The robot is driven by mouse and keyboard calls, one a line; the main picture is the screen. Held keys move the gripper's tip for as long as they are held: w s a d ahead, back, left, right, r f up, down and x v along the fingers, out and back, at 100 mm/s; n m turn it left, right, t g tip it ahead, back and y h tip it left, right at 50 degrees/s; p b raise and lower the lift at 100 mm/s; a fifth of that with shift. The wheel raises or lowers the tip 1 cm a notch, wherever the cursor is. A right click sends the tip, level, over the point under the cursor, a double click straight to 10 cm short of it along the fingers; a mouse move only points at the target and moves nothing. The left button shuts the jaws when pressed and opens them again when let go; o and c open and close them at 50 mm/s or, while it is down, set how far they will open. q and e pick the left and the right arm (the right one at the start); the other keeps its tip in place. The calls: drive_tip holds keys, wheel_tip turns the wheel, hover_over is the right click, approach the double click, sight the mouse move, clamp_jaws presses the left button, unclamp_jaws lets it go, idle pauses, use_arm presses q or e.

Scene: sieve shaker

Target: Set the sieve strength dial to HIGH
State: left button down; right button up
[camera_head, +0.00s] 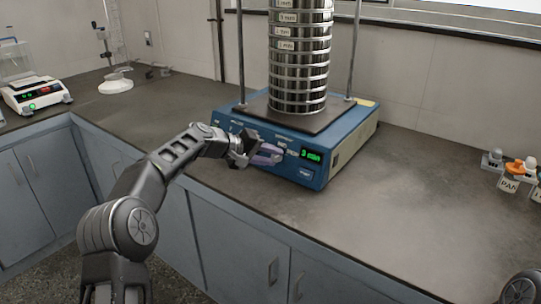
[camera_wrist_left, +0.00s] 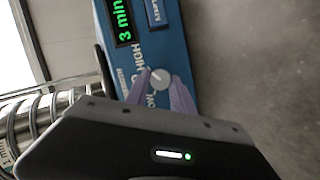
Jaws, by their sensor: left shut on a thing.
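The words LOW and HIGH are printed beside the dial. Its pointer is too small to read surely. In the head view the fingers hide the dial. My right gripper is not in view.
A tall stack of metal sieves (camera_head: 299,60) stands on the shaker between upright rods (camera_head: 355,45). A balance (camera_head: 37,94) is at the far left. Small items with a PAN label (camera_head: 509,185) are at the right. The counter right of the shaker is clear.

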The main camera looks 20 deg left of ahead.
use_arm(q)
drive_tip(key=shift+m+y, duration=0.3)
drive_tip(key=shift+m, duration=0.3)
drive_tip(key=shift+f, duration=0.1)
drive_tip(key=shift+s, duration=0.1)
drive_tip(key=c, duration=1.1)
unclamp_jaws()
drive_tip(key=v, duration=0.7)
drive_tip(key=shift+s+a+r, duration=0.15)
drive_tip(key=shift+s+r, duration=0.05)
drive_tip(key=shift+r, duration=0.15)
